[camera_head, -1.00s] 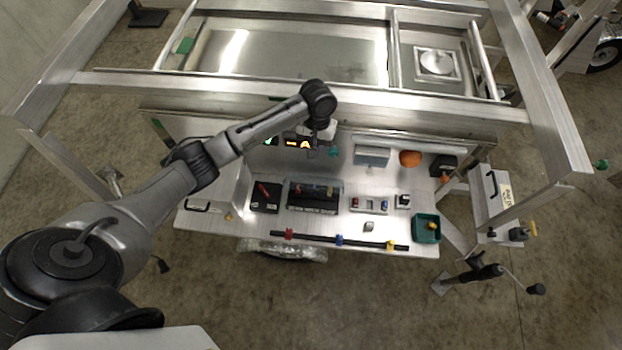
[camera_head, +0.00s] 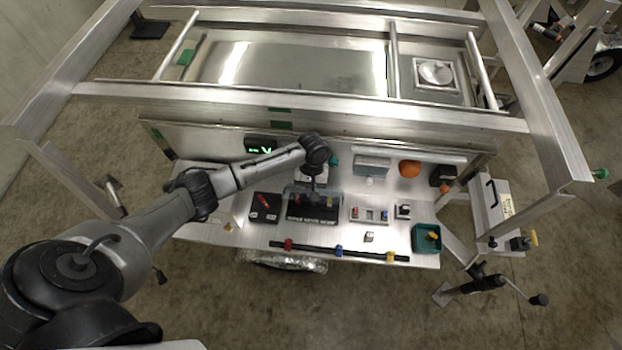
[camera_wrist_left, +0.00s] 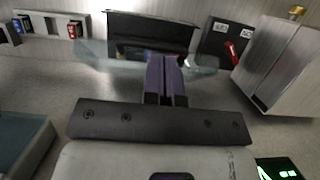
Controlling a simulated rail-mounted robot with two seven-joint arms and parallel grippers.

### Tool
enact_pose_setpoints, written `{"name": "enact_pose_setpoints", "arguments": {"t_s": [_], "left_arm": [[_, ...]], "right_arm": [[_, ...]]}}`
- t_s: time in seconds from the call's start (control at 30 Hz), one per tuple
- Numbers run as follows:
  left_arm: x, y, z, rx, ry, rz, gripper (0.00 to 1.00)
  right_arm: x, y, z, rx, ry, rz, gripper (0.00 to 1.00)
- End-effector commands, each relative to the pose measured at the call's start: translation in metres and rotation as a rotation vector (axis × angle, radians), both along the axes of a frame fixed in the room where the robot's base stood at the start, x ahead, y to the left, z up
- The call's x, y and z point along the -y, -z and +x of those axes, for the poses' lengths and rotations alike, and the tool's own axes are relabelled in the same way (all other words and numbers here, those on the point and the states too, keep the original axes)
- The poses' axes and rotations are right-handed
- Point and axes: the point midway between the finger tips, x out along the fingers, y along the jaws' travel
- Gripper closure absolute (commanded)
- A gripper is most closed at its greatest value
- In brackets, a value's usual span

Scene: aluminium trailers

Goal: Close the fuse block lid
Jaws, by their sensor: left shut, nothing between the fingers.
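The black fuse block (camera_head: 313,214) sits on the metal bench, with white lettering along its front. It also shows at the top of the left wrist view (camera_wrist_left: 150,30). Its clear lid (camera_wrist_left: 203,66) spreads from the block's rear side toward the camera in that view; its exact angle is hard to tell. My left gripper (camera_head: 312,198) is over the rear part of the block and hides some of it. In the wrist view its purple fingers (camera_wrist_left: 166,78) are together and empty, overlapping the lid; contact cannot be told. My right gripper is not in view.
A black box with a red part (camera_head: 264,207) stands left of the block, a switch panel (camera_head: 370,215) right. A green bin (camera_head: 426,238) is at the right edge. A bar with coloured clips (camera_head: 338,250) lies in front. A lit display (camera_head: 261,146) is behind.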

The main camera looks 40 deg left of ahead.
Motion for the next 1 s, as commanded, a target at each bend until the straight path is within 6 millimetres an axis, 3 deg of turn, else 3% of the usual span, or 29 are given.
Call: {"name": "enact_pose_setpoints", "arguments": {"t_s": [0.3,0.73,1.0], "left_arm": [[0.003,0.020,-0.005,-0.002,-0.001,0.000,1.00],[0.004,0.020,-0.006,0.002,0.000,0.001,1.00],[0.010,0.024,-0.018,0.069,-0.002,0.053,1.00]], "right_arm": [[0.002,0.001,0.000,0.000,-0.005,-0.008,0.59],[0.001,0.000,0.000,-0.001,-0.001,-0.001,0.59],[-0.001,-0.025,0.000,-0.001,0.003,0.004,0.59]]}}
